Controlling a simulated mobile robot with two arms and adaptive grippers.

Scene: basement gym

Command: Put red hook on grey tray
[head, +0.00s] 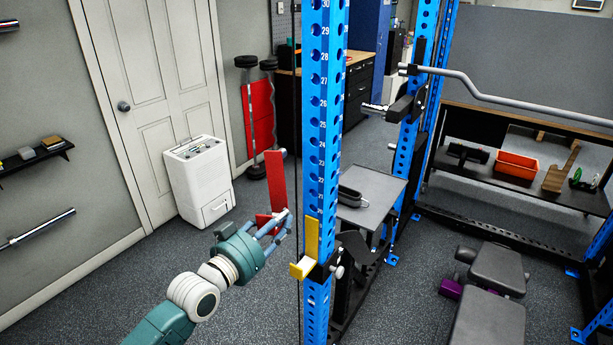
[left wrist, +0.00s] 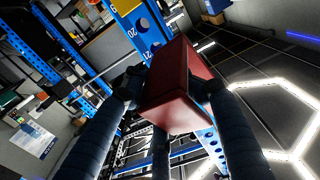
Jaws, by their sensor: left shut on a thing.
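The red hook (head: 276,182) stands upright left of the blue rack post, its long plate up and its short foot low by my fingers. My left gripper (head: 275,226) is shut on it near its lower end. In the left wrist view the red hook (left wrist: 176,85) fills the space between my left gripper's fingers (left wrist: 165,100). The grey tray (head: 382,195) is the flat top of a dark stand behind and right of the blue post. The post hides its left part. The hook is apart from the tray. My right gripper is out of view.
The numbered blue rack post (head: 323,120) stands between the hook and the tray. A yellow hook (head: 307,262) sticks out from it. A black handled object (head: 352,197) lies on the tray's left part. A bench (head: 495,270) is at lower right.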

